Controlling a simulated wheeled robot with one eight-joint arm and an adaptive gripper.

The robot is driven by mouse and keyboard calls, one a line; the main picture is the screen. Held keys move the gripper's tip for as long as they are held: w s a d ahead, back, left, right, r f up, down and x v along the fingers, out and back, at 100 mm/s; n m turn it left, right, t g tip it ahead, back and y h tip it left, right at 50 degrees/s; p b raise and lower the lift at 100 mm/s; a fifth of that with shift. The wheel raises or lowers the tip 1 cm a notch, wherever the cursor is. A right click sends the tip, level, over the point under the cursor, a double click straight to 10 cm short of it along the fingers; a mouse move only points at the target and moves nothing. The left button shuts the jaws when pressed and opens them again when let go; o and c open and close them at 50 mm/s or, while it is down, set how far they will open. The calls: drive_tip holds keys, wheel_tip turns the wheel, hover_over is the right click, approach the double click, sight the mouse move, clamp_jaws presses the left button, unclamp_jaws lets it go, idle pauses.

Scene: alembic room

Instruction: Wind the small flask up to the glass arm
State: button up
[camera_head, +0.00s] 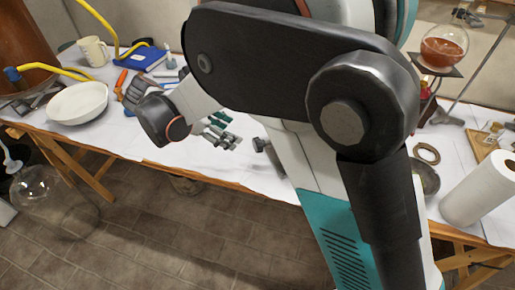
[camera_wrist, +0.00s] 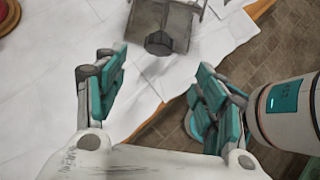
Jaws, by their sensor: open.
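My gripper (camera_wrist: 160,88) is open and empty over the white-covered table (camera_wrist: 40,115). Its teal finger pads are spread wide in the wrist view; the head view shows the gripper (camera_head: 222,134) low over the table. A grey metal block with a dark round knob (camera_wrist: 159,43) lies ahead of the fingers, apart from them, at the top of the wrist view. It looks like a jack, cut off by the frame. I cannot make out the small flask or the glass arm for certain. A round flask of orange-red liquid (camera_head: 442,52) stands on a support at the right.
A white bowl (camera_head: 77,103), a mug (camera_head: 93,51) and a blue book (camera_head: 139,57) are on the left of the table. A paper roll (camera_head: 478,190) and a ring (camera_head: 426,153) are on the right. A large clear glass vessel (camera_head: 42,190) is at lower left. My arm hides the table's middle.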

sight(254, 142)
drive_tip(key=b+x, duration=0.5)
drive_tip(key=x, duration=0.8)
drive_tip(key=shift+w+d+f, duration=0.1)
drive_tip(key=shift+d+f, duration=0.1)
drive_tip(key=shift+c, duration=0.3)
drive_tip(key=c, duration=1)
